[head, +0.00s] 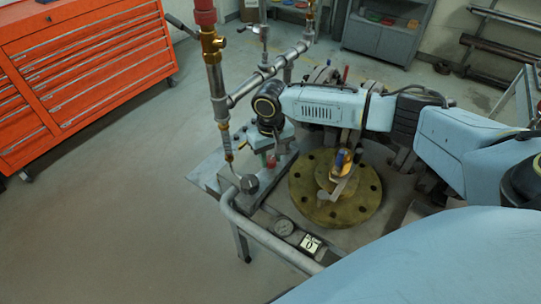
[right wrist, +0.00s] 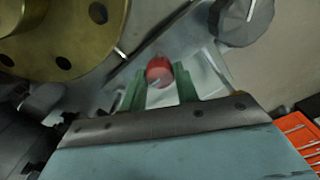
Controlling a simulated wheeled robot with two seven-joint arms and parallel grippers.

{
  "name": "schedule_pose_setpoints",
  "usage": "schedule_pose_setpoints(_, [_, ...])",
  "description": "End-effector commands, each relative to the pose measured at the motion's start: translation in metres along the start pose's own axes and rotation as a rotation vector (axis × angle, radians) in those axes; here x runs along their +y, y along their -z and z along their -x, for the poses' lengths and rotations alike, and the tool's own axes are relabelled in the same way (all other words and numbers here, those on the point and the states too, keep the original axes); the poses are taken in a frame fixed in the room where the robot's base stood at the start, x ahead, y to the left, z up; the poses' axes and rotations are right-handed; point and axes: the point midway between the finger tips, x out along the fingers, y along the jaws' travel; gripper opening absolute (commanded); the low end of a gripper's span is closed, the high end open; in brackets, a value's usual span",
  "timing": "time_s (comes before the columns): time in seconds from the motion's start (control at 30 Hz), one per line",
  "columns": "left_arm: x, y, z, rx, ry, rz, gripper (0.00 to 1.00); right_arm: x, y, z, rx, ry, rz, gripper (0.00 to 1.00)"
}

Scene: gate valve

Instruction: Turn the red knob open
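The red knob (head: 271,163) is a small red cylinder low on the grey bench, left of the brass flange in the head view. In the right wrist view the red knob (right wrist: 160,72) lies between the green fingertips, with a visible gap on each side. My right gripper (right wrist: 159,80) is open and reaches down to the knob. In the head view my right gripper (head: 270,150) sits just above the knob, and its fingers are small and partly hard to see. My left gripper is not in view.
A round brass flange (head: 336,190) with bolt holes lies close to the right of the knob. A vertical pipe (head: 217,85) stands to its left. An orange tool cabinet (head: 85,70) stands at far left.

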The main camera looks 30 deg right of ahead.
Motion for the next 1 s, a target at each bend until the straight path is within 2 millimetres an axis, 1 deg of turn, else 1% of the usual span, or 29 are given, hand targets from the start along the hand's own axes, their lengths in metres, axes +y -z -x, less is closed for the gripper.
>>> schedule_pose_setpoints(0.03, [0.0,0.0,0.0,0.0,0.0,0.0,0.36,0.0,0.0,0.0,0.0,0.0,0.0,0.1])
schedule_pose_setpoints(0.07, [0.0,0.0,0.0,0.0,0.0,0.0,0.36,0.0,0.0,0.0,0.0,0.0,0.0,0.08])
schedule_pose_setpoints(0.27, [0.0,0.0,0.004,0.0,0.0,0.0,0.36,0.0,0.0,0.001,-0.001,-0.001,0.012,0.08])
schedule_pose_setpoints(0.47, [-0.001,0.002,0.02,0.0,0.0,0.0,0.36,0.0,-0.001,0.003,-0.004,0.0,0.082,0.08])
schedule_pose_setpoints(0.67, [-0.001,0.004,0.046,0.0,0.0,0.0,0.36,-0.001,-0.001,0.005,-0.005,0.001,0.223,0.08])
schedule_pose_setpoints(0.8, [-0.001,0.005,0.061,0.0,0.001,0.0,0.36,-0.001,-0.001,0.004,-0.004,0.001,0.352,0.08])
schedule_pose_setpoints(1.0, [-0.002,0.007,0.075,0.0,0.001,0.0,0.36,-0.001,-0.001,0.003,-0.003,0.002,0.542,0.08])
